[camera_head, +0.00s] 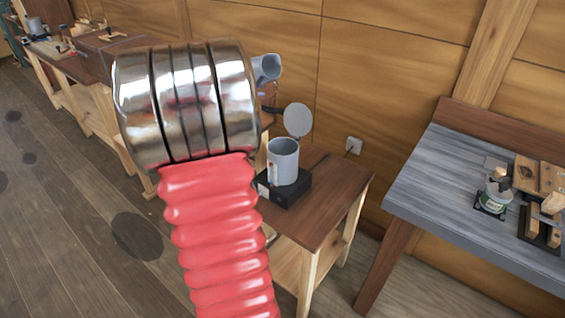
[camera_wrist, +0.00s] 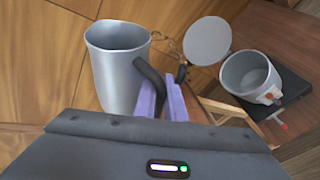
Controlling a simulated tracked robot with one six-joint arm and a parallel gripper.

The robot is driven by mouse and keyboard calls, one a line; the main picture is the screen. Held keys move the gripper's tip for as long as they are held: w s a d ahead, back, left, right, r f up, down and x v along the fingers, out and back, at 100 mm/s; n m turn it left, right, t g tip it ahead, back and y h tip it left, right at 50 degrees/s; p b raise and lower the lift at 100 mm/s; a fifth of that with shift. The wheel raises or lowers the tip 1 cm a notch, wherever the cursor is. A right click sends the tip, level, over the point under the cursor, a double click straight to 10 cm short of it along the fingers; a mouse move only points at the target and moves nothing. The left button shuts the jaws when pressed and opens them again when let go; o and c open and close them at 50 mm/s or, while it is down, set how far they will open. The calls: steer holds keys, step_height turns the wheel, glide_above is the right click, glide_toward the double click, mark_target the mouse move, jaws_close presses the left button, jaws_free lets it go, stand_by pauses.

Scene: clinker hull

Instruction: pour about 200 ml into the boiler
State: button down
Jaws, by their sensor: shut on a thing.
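The boiler (camera_head: 283,165) is a grey open-topped pot on a black base (camera_head: 290,190) on a small wooden table. Its round grey lid (camera_head: 297,120) stands open behind it. In the wrist view the boiler (camera_wrist: 262,78) is at the right, its lid (camera_wrist: 208,40) left of it. My gripper (camera_wrist: 163,95) is shut on the black handle of a grey metal jug (camera_wrist: 116,75). The jug (camera_head: 265,68) also shows above and behind the boiler, looking tilted, apart from it. I cannot make out liquid in either. My arm hides the gripper in the head view.
A grey-topped bench (camera_head: 450,185) with a small bottle (camera_head: 494,192) and wooden blocks stands at the right. A long workbench (camera_head: 80,62) runs along the left wall. A wall socket (camera_head: 354,145) is behind the table (camera_head: 330,190). Floor is open at left.

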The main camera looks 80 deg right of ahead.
steer(key=shift+w+d+f, duration=0.1)
steer(key=shift+w+d, duration=0.05)
steer(key=shift+d, duration=0.15)
stand_by(0.4)
steer(key=shift+w+d+f+m+t, duration=0.1)
steer(key=shift+w+f+m+t, duration=0.2)
steer(key=shift+f+m+t, duration=0.15)
stand_by(0.4)
steer(key=shift+r+y, duration=0.1)
steer(key=shift+y, duration=0.2)
steer(key=shift+w+f+m+t+y, duration=0.15)
steer(key=shift+f+m+t+y, duration=0.1)
steer(key=shift+m+y, duration=0.3)
steer(key=shift+a+f+m+t, duration=0.1)
steer(key=shift+a+m+t, duration=0.15)
steer(key=shift+m+t, duration=0.05)
stand_by(0.9)
steer(key=shift+s+h, duration=0.2)
steer(key=shift+h, duration=0.55)
